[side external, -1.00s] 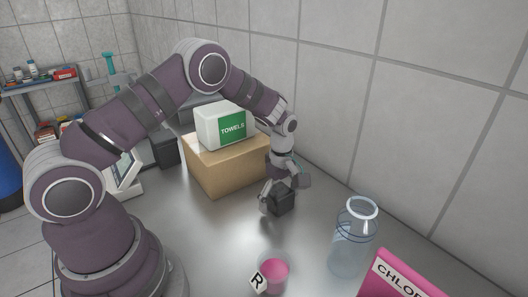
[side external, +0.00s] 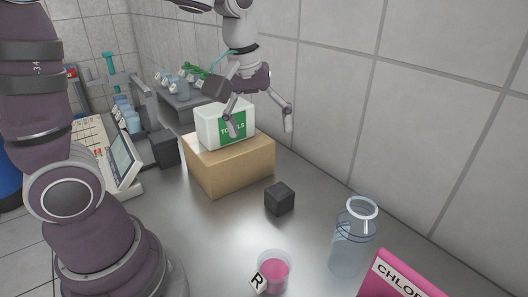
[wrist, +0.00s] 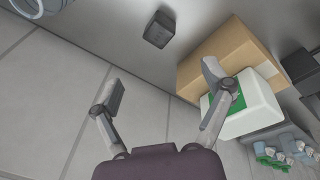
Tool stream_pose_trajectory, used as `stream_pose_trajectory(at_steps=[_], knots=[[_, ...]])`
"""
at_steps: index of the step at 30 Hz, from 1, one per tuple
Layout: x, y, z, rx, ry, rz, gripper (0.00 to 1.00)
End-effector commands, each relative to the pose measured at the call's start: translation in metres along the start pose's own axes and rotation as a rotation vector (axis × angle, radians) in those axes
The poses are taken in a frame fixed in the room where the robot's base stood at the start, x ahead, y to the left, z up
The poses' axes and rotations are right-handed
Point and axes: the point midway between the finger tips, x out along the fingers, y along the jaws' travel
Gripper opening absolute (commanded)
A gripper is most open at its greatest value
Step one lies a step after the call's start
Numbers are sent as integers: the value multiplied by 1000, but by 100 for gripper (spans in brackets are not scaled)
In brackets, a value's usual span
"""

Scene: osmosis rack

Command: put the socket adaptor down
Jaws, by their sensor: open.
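The socket adaptor, a small dark block (side external: 279,198), rests on the grey metal table in front of the cardboard box. It also shows in the wrist view (wrist: 159,30), at the top, beyond my fingertips. My gripper (side external: 261,128) is open and empty, raised well above the table, in front of or over the towel box in the side view. In the wrist view my gripper's two fingers (wrist: 167,85) are spread wide with nothing between them. The block is apart from both fingers.
A white towel box (side external: 212,127) sits on a cardboard box (side external: 230,168). A glass bottle (side external: 352,240), a cup of pink liquid (side external: 274,269) and a pink CHLOR-labelled item (side external: 405,277) stand in front. A tiled wall (side external: 430,110) bounds the right. Bare table surrounds the block.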

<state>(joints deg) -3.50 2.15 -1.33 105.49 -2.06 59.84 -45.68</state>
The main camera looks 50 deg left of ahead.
Motion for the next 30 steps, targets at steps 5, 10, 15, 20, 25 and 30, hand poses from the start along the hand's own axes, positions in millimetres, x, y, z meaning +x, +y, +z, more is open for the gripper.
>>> stream_pose_trajectory(at_steps=[5,10,15,20,25,30], knots=[[-30,-36,42,515,141,108,80],[-29,-55,64,802,231,140,80],[-27,-59,68,862,247,143,80],[-27,-58,68,859,246,142,80],[-27,-58,68,858,246,142,80],[-27,-58,68,858,246,142,80]])
